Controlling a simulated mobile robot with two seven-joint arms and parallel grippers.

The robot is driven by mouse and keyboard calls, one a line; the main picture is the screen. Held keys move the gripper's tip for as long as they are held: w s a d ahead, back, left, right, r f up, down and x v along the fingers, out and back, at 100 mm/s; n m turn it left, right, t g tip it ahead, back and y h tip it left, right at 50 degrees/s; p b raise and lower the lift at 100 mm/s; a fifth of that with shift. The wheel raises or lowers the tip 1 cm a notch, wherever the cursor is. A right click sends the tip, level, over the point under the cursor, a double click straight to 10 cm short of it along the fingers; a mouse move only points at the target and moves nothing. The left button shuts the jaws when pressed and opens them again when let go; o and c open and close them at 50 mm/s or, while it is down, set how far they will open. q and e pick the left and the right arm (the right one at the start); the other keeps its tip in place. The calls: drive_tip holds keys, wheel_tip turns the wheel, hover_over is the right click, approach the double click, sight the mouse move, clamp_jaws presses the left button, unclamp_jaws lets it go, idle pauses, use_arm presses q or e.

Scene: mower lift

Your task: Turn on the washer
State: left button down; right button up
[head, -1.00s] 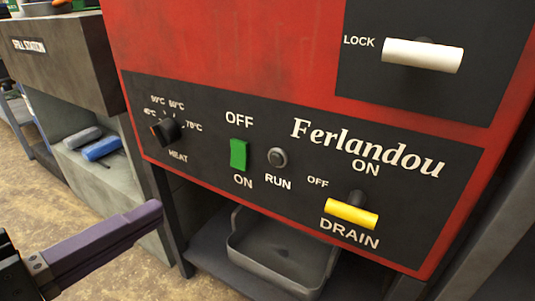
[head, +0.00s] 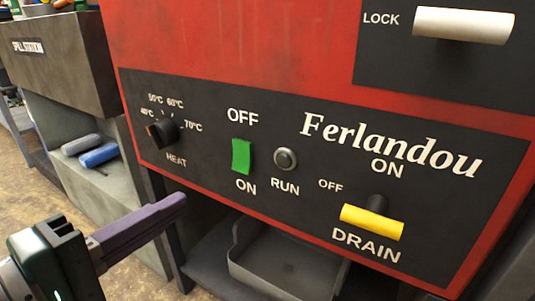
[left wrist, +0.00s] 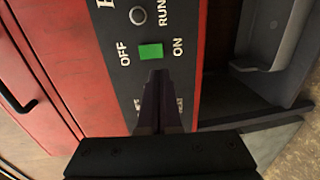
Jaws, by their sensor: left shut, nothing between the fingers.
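The red washer (head: 230,40) with a black control panel fills the head view. Its green switch (head: 241,156) sits between the labels OFF above and ON below. The switch also shows in the left wrist view (left wrist: 151,51). My left gripper (head: 180,200) is shut and empty, its purple fingers below and left of the switch in the head view. In the wrist view its fingertips (left wrist: 156,76) lie just short of the switch, and I cannot tell the depth between them. My right gripper is not in view.
The heat knob (head: 163,133) is left of the switch and the RUN button (head: 285,159) right of it. The yellow drain handle (head: 371,222) and white lock handle (head: 464,25) stick out. A grey tray (head: 285,280) lies below. A grey station (head: 70,65) stands left.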

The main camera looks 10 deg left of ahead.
sight(240, 169)
use_arm(q)
drive_tip(key=b+x, duration=0.1)
drive_tip(key=x, duration=0.9)
drive_tip(key=shift+w+d+f+b, duration=0.15)
drive_tip(key=shift+f+b, duration=0.2)
drive_tip(key=shift+b, duration=0.5)
drive_tip(key=shift+r, duration=0.3)
